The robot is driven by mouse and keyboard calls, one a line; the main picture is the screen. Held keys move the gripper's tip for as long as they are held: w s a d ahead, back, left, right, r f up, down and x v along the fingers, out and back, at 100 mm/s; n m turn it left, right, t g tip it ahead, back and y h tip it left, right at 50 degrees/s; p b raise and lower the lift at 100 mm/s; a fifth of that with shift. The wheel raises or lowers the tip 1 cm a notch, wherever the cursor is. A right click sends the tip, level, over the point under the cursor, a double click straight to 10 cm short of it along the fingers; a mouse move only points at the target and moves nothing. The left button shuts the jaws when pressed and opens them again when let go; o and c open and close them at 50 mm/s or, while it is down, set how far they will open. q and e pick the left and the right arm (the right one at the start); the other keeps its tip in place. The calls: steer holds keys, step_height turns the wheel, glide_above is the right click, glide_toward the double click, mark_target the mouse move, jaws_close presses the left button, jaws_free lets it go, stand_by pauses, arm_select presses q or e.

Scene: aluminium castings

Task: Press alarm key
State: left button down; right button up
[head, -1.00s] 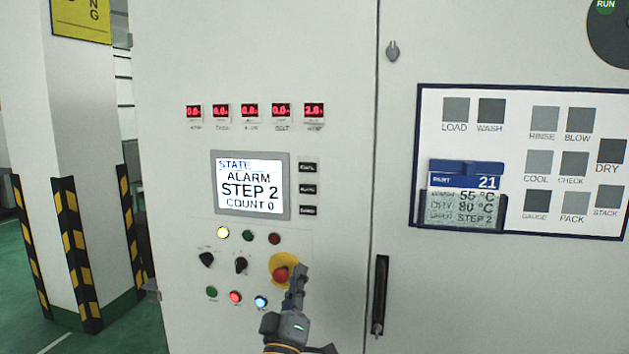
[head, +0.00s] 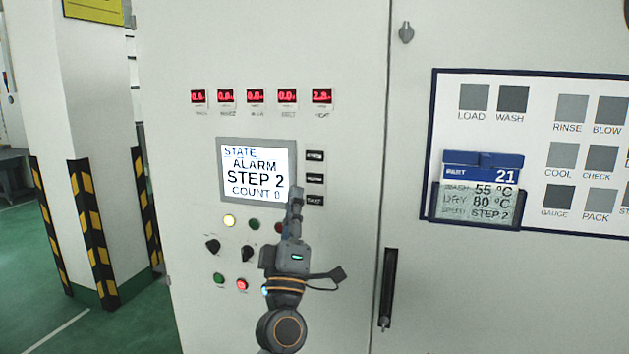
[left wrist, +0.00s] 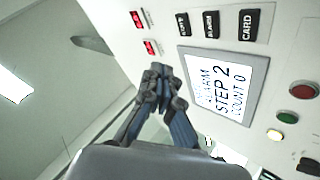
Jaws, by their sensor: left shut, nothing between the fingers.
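The black alarm key (head: 315,179) is the middle one of three keys stacked beside the screen (head: 256,170) on the pale cabinet. In the left wrist view the alarm key (left wrist: 211,24) sits between another black key and the CARD key (left wrist: 249,24). The screen reads STATE ALARM, STEP 2, COUNT 0. My left gripper (head: 296,192) is shut and empty, its tips over the screen's lower right edge in the head view, just left of and below the alarm key. In the left wrist view its fingertips (left wrist: 158,70) show apart from the keys. My right gripper is not in view.
Lamps and knobs (head: 212,246) sit below the screen, partly hidden by my left arm. Red displays (head: 256,96) run above it. A black door handle (head: 388,288) and a card holder (head: 478,203) are at right. A striped pillar (head: 98,230) stands left.

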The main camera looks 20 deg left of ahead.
mark_target(315, 178)
arm_select(q)
steer(key=shift+w+d+b, duration=0.1)
steer(key=shift+w+b, duration=2.15)
steer(key=shift+w, duration=1.9)
steer(key=shift+w, duration=0.1)
steer(key=shift+w, duration=0.35)
steer(key=shift+w+b, duration=0.35)
steer(key=shift+b, duration=0.15)
steer(key=shift+s, duration=0.1)
steer(key=shift+s+p, duration=0.5)
steer(key=shift+p, duration=0.1)
steer(key=shift+s, duration=0.25)
